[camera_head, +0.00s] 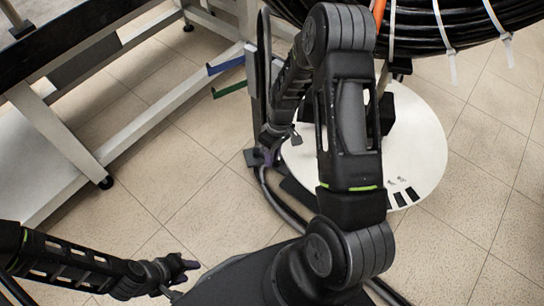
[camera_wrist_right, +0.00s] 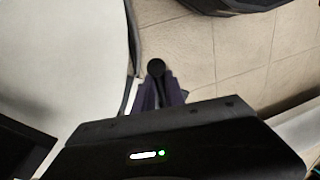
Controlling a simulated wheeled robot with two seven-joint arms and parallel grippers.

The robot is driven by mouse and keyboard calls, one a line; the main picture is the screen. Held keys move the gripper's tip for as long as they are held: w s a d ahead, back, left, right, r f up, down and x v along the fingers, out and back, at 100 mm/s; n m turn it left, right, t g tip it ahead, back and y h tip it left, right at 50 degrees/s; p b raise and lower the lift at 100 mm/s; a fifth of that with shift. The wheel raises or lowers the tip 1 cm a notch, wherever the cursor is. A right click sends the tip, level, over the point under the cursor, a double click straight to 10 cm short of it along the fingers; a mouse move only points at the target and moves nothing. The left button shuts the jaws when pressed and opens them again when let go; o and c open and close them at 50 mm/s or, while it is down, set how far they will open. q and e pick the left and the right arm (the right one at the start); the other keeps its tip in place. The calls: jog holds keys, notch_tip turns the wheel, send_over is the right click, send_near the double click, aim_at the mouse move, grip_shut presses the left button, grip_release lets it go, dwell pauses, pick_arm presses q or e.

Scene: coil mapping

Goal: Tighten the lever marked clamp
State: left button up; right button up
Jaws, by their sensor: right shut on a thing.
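My right gripper (camera_head: 266,156) reaches down beside the round white base plate, near the foot of the dark upright post. In the right wrist view its purple fingers (camera_wrist_right: 158,95) are shut on a dark bar with a round black end (camera_wrist_right: 155,68). I cannot read any marking on it, so I cannot tell if this is the clamp lever. A blue bar (camera_head: 226,65) and a green bar (camera_head: 229,90) stick out to the left of the post, above my right gripper. My left gripper (camera_head: 188,265) hangs low at the lower left, away from these; its finger gap is unclear.
The white round base plate (camera_head: 425,150) stands on the tiled floor under a black cable coil (camera_head: 460,25) with white ties. A grey metal frame (camera_head: 60,135) stands at the left. Floor between is clear.

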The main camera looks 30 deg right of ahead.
grip_shut()
dwell(0.8)
